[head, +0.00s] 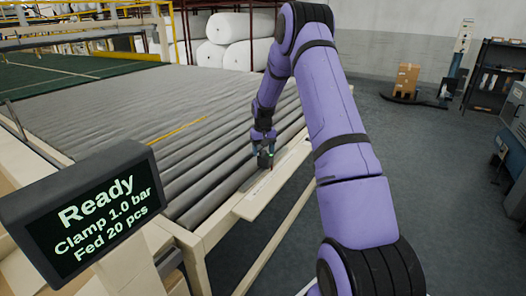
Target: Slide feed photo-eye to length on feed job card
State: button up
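My gripper (264,150) points down over the near edge of the roller bed, at the end of my purple arm. A small dark block (265,161), possibly the feed photo-eye, sits right under or between its fingers. A small red mark shows beside the block. The block is at a pale rail (262,197) along the bed's side; any scale marks are too small to read. Whether the fingers touch or grip the block is too small to tell. I cannot make out a feed job card in this view.
A display (95,215) at front left reads "Ready, Clamp 1.0 bar, Fed 20 pcs". Grey rollers (190,170) fill the bed. White wadding rolls (235,40) are stacked behind. A cardboard box (406,78) and dark shelf (493,75) stand far right. The floor right of my arm is clear.

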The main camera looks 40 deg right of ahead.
aim_at(263, 151)
notch_tip(263, 151, up, 11)
dwell(0.7)
jog(key=shift+f, duration=0.1)
